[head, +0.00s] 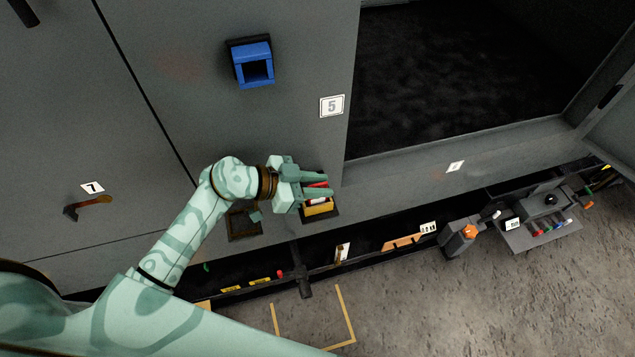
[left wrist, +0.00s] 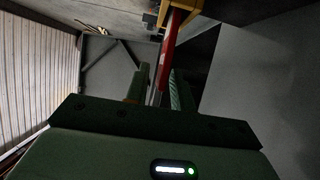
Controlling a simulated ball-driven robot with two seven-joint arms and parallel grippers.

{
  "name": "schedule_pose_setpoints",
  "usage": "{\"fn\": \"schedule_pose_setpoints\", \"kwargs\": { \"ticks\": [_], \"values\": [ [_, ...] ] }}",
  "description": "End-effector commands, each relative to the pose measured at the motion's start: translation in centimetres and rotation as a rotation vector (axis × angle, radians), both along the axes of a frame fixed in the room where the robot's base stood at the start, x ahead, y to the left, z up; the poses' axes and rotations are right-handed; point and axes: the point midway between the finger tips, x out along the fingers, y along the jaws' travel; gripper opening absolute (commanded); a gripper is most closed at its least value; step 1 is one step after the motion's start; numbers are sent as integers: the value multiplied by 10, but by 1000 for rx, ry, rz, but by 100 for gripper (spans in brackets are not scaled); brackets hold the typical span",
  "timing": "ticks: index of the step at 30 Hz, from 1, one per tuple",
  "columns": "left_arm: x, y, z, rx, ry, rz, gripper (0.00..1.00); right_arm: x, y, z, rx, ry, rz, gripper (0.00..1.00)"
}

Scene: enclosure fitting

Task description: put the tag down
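The tag (head: 317,185) is red with a pale part, and only a strip of it shows between the fingers of my left gripper (head: 320,187). The left wrist view also shows the red tag (left wrist: 173,40), rising from between the fingers (left wrist: 160,85). My left gripper appears shut on it. A small yellow holder (head: 318,209) on the cabinet front is right beside the fingertips. A yellow part (left wrist: 206,12) also shows at the tag's far end in the left wrist view. I cannot tell whether tag and holder touch. My right gripper is not in view.
A blue box (head: 253,64) sticks out from the grey cabinet, near a plate marked 5 (head: 332,106). An empty dark holder (head: 243,226) is left of the yellow one. A dark open compartment (head: 450,80) lies to the right. A ledge with small items (head: 400,243) runs below.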

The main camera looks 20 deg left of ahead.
Motion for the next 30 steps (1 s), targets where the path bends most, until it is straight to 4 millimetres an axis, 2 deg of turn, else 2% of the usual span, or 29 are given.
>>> {"fn": "schedule_pose_setpoints", "kwargs": {
  "ticks": [11, 24, 30],
  "values": [
    [-2, 3, 4, 2, 0, 0, 28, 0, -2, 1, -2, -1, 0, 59],
    [-49, 72, 46, 3, 1, 0, 28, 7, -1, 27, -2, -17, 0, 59],
    [-60, 88, 54, 2, -1, 0, 28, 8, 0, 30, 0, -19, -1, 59]
  ]
}}
